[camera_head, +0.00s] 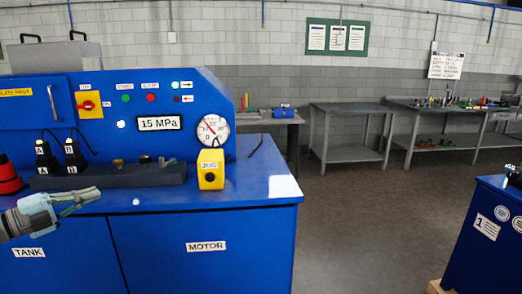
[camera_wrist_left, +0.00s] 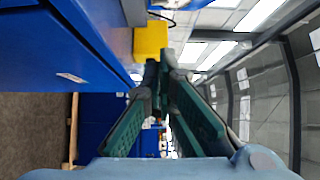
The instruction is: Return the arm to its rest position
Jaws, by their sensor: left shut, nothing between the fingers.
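My left gripper (camera_head: 82,198) comes in from the left in the head view, in front of the blue machine's worktop (camera_head: 240,182). Its fingers point right and are shut with nothing between them. In the left wrist view the green finger pads (camera_wrist_left: 159,92) meet at their tips, with the blue machine on the left side. The wrist view is turned, and a yellow block (camera_wrist_left: 150,40) shows beyond the fingertips. My right gripper is not in view.
A pressure gauge (camera_head: 213,131) is on the panel. Another blue cabinet (camera_head: 490,235) stands at right. Open floor (camera_head: 370,220) lies between.

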